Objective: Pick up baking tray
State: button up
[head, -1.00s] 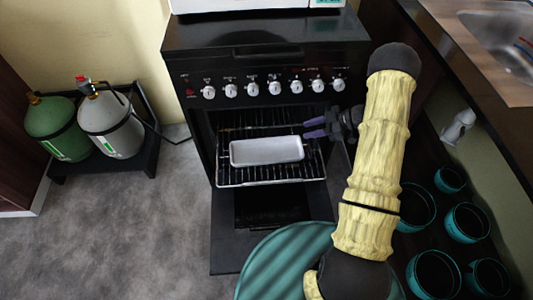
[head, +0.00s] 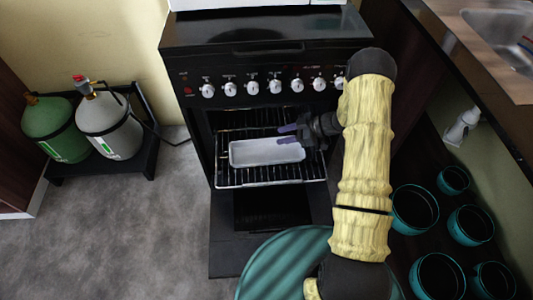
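The baking tray (head: 266,153) is a light grey, shallow rectangular tray. It lies flat on the wire oven rack (head: 262,183), which is in the open black oven. My gripper (head: 282,135) has purple fingers and is just above the tray's back right part, pointing left from the right side of the oven. The two fingers look slightly apart with nothing seen between them. Whether they touch the tray cannot be told from this view.
The oven door (head: 225,235) hangs open below the rack. The stove's control panel with several white knobs (head: 252,88) is above. Gas cylinders (head: 106,121) stand at left on a black stand. Teal pots (head: 470,224) sit on a shelf at right. Grey floor (head: 130,225) is clear at left.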

aim_at(272, 141)
jog(key=shift+s+b+x, duration=0.15)
jog(key=shift+b+x, duration=0.2)
jog(key=shift+x, duration=0.9)
jog(key=shift+s+b+x, duration=0.15)
jog(key=shift+b+x, duration=0.2)
jog(key=shift+x, duration=0.9)
jog(key=shift+a+r, duration=0.1)
jog(key=shift+a, duration=0.05)
grip_shut()
